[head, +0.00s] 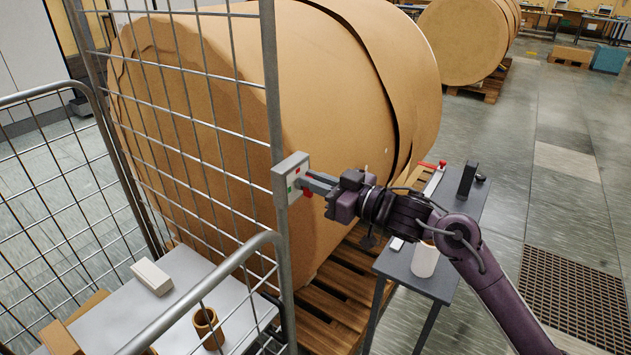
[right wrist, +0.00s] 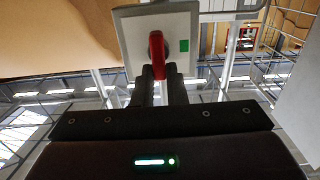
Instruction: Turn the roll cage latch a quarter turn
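The roll cage latch is a pale grey box (head: 291,178) on the cage's near upright post, with a green mark on its face. My right gripper (head: 311,184) reaches in from the right at the latch. In the right wrist view its two fingers (right wrist: 159,75) stand close on either side of the red handle's end, and it looks shut on it. My left gripper is not in view.
The wire cage (head: 190,125) holds a shelf (head: 108,314) with a white box (head: 151,277) and a brown cup-like core (head: 208,327). A huge paper roll (head: 335,110) on a pallet stands behind. A small grey table (head: 425,281) with a white cylinder (head: 425,259) stands under my right arm.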

